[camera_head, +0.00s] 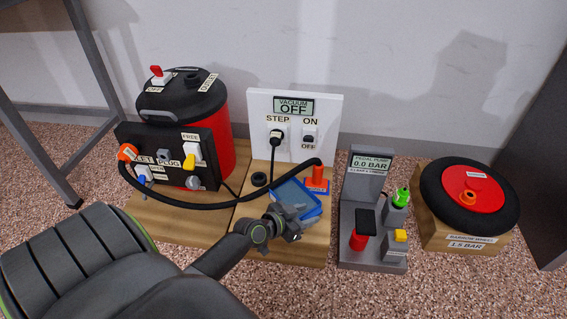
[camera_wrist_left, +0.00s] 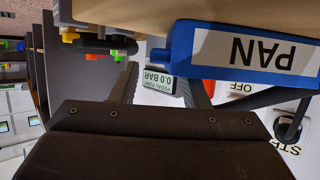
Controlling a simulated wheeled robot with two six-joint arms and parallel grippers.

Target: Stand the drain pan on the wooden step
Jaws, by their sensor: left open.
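The drain pan (camera_head: 297,198) is blue, with a dark upper face, and is at the right part of the wooden step (camera_head: 308,249) in front of the white panel. In the left wrist view the blue pan (camera_wrist_left: 184,50) shows close up with a white PAN label, upside down. My left gripper (camera_head: 284,226) is right at the near side of the pan. Its jaws (camera_wrist_left: 162,92) are open with a gap between the fingers. Whether the pan rests fully on the wood is hard to tell. My right gripper is not in view.
A red vacuum drum (camera_head: 222,140) with a black control box stands at left, its black hose (camera_head: 200,205) arching past the pan. A red spout (camera_head: 316,180) is just behind the pan. A grey pedal pump (camera_head: 362,190) and barrow wheel (camera_head: 468,198) stand at right.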

